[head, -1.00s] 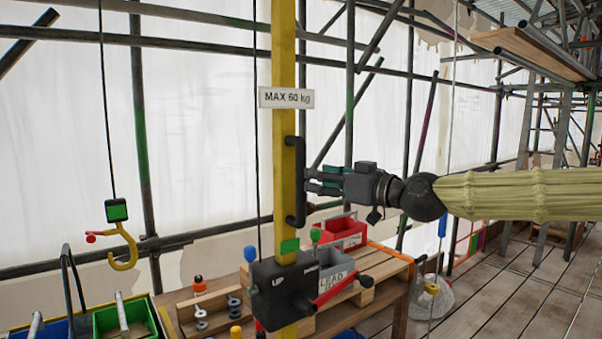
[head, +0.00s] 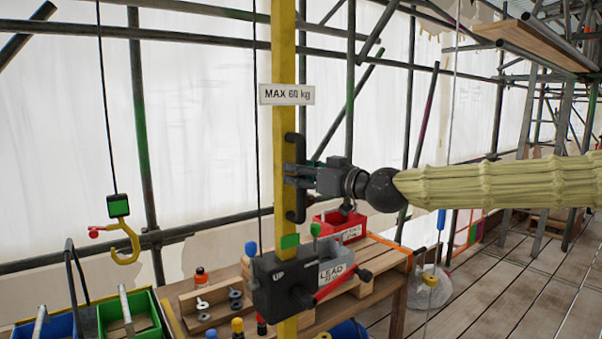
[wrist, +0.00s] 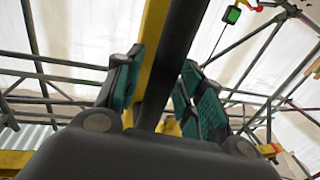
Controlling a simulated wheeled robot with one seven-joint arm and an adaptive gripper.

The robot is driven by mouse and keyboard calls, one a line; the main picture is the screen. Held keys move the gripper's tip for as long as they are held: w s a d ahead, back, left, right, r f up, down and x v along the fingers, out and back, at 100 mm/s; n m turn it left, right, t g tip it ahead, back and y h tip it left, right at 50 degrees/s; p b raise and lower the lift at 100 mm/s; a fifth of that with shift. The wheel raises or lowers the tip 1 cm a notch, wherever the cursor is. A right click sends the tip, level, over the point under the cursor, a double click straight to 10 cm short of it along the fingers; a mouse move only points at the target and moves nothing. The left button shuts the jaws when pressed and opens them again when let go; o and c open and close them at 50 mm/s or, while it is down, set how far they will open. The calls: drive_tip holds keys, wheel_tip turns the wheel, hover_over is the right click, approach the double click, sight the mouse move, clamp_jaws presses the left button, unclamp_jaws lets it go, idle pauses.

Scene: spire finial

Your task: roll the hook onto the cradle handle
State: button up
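The yellow hook (head: 127,246) hangs from a cable under a green block (head: 118,206), with a red latch at its side. The hook also shows in part at the top right of the wrist view (wrist: 253,6). Below it, at lower left, a dark arched handle (head: 72,264) rises beside the bins; I take it as the cradle handle. My gripper (head: 294,174) is at the black upright handle (head: 301,212) on the yellow post (head: 284,55). In the wrist view its teal-padded fingers (wrist: 165,88) stand on either side of the black bar, with gaps visible, so it looks open around it.
A green bin (head: 130,314), a workbench (head: 375,262) with a LEAD box (head: 334,272) and a red box stand below. Scaffold poles surround the area. The plank floor at right is open.

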clamp_jaws()
drive_tip(key=shift+s+a+f+b, duration=0.2)
drive_tip(key=shift+s+a+b, duration=0.1)
drive_tip(key=shift+a+b, duration=0.2)
drive_tip(key=s+a+b, duration=0.4)
drive_tip(key=s+a, duration=0.4)
drive_tip(key=a, duration=0.3)
drive_tip(key=shift+r, duration=0.2)
drive_tip(key=shift+s+a, duration=0.1)
